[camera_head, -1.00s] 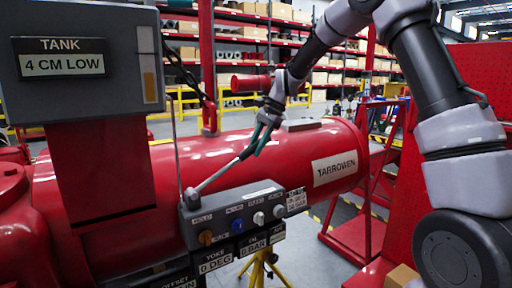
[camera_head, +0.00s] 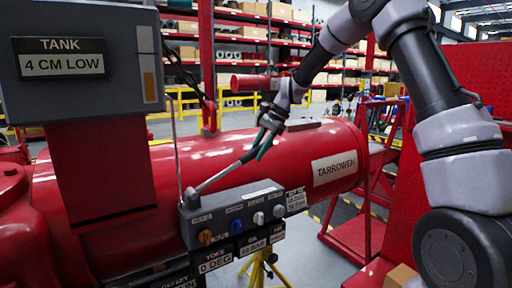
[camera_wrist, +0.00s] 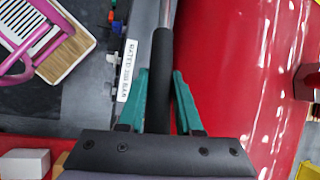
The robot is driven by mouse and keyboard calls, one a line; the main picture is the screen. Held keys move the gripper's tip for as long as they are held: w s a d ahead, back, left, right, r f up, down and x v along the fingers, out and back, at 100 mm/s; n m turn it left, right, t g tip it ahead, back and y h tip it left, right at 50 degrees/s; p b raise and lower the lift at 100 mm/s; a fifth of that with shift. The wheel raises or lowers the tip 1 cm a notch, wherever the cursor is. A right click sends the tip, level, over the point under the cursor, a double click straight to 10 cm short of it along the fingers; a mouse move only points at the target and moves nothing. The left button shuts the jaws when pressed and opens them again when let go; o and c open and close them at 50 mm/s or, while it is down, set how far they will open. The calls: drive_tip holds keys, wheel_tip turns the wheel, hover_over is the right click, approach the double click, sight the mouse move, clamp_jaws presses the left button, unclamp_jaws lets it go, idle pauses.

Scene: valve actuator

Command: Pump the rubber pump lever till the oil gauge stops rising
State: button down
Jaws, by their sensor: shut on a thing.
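The pump lever (camera_head: 226,168) is a pale metal rod with a black rubber grip (camera_wrist: 159,85). It slants up to the right from the dark control box (camera_head: 230,210). My gripper (camera_head: 262,144) has its teal fingers on both sides of the grip near the lever's upper end, shut on it. In the wrist view, the grip runs between the two fingers. The oil gauge (camera_head: 149,78) is a narrow upright strip on the grey panel, with an orange-yellow lower part. The tank sign (camera_head: 62,56) beside it reads "4 CM LOW".
The red cylinder (camera_head: 335,140) marked "TARROWEN" lies behind the control box. Orange, blue and white knobs (camera_head: 237,226) sit on the box front, above labels reading "0 DEG" and "BAR". A red stand (camera_head: 350,236) is at right. A pink-framed item (camera_wrist: 48,35) shows in the wrist view.

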sight(262, 187)
drive_tip(key=f+y, duration=0.1)
drive_tip(key=f, duration=0.2)
drive_tip(key=d+f+g+y, duration=0.1)
drive_tip(key=f, duration=0.2)
drive_tip(key=w+f+g+y, duration=0.1)
drive_tip(key=f, duration=0.2)
drive_tip(key=shift+d, duration=0.3)
drive_tip(key=shift+f+y, duration=0.4)
drive_tip(key=shift+f, duration=0.2)
drive_tip(key=c, duration=0.6)
unclamp_jaws()
drive_tip(key=shift+r, duration=0.1)
drive_tip(key=v, duration=1)
drive_tip(key=shift+w+d+r, duration=0.15)
drive_tip(key=shift+w+d, duration=0.15)
